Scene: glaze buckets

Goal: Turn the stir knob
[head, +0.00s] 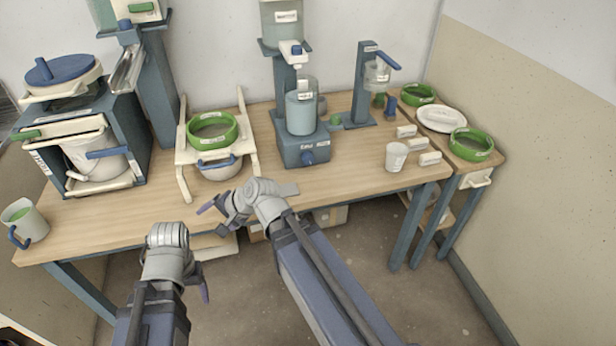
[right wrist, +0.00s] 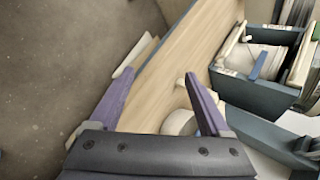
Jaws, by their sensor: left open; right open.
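The stir knob is a small blue knob (head: 308,158) low on the front of the blue-grey mixer base (head: 290,146). A clear container (head: 301,115) stands on that base. My right gripper (head: 217,207) is left of the knob, over the table's front edge, apart from it. In the right wrist view its two purple fingers (right wrist: 165,95) are spread with nothing between them. My left gripper (head: 196,279) is lower, in front of the table, with one purple finger clearly showing; it is open and away from the knob.
A stand with a green-rimmed sieve (head: 212,143) over a bowl (head: 217,170) is left of the mixer. A white cup (head: 396,156) and small labelled blocks are to the right. A mug (head: 24,222) stands at far left. Bare tabletop (head: 345,175) lies right of the mixer.

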